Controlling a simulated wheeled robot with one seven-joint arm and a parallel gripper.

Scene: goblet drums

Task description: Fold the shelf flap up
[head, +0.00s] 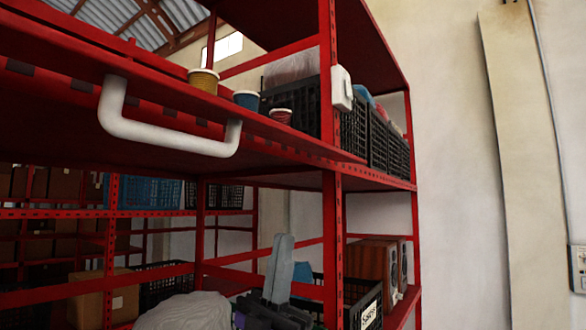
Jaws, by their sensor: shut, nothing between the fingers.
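The red shelf flap (60,45) runs along the front of the upper shelf level, from the left edge to near the front post. It looks roughly level and juts toward me; its exact angle is hard to tell. A white bar handle (165,137) is fixed to its front side. My gripper (284,246) is low in the view, below and right of the handle and apart from it. Its grey fingers point upward, are shut and hold nothing.
Small yellow (203,81), blue (246,99) and red (281,116) drums stand behind the flap's edge. A white box (341,88) is on the front post (332,225). Black crates (375,140) fill the upper right. A wooden speaker (376,262) stands lower right. The wall side is clear.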

